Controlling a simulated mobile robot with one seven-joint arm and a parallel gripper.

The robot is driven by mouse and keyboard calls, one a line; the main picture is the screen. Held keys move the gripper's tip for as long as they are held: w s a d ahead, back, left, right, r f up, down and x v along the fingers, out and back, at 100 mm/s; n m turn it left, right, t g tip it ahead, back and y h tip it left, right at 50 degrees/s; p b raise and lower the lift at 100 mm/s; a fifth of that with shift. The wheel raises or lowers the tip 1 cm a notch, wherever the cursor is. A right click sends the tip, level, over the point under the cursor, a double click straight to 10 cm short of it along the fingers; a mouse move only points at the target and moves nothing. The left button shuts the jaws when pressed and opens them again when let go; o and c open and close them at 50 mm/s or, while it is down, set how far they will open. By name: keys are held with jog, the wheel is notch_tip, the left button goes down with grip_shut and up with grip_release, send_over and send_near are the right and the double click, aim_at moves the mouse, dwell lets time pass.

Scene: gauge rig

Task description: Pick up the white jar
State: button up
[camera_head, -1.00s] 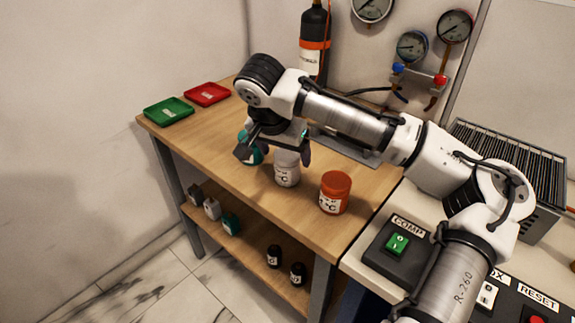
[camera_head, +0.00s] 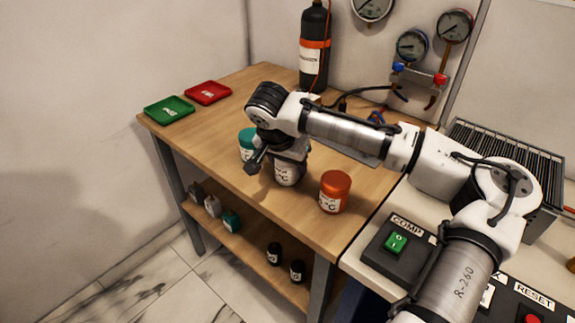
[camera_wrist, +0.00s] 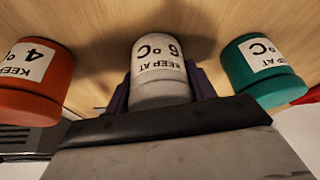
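The white jar (camera_head: 287,173) stands upright on the wooden bench between two other jars. In the wrist view the white jar (camera_wrist: 160,70) shows a "KEEP AT 6 °C" label. My gripper (camera_head: 288,162) is down over it, with one dark purple finger on each side. In the wrist view my gripper (camera_wrist: 160,88) has its fingers close beside the jar. I see no clear gap, but whether they press on it I cannot tell. The jar's top is partly hidden by my gripper in the head view.
An orange jar (camera_head: 335,192) stands close to the right and a teal jar (camera_head: 247,146) close to the left. Green (camera_head: 168,110) and red (camera_head: 208,92) trays lie at the bench's far left. A dark gas cylinder (camera_head: 314,50) stands behind. The bench (camera_head: 225,128) is clear towards the trays.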

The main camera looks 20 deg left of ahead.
jog(key=c, duration=0.5)
jog(key=shift+o, duration=0.2)
jog(key=shift+r, duration=0.1)
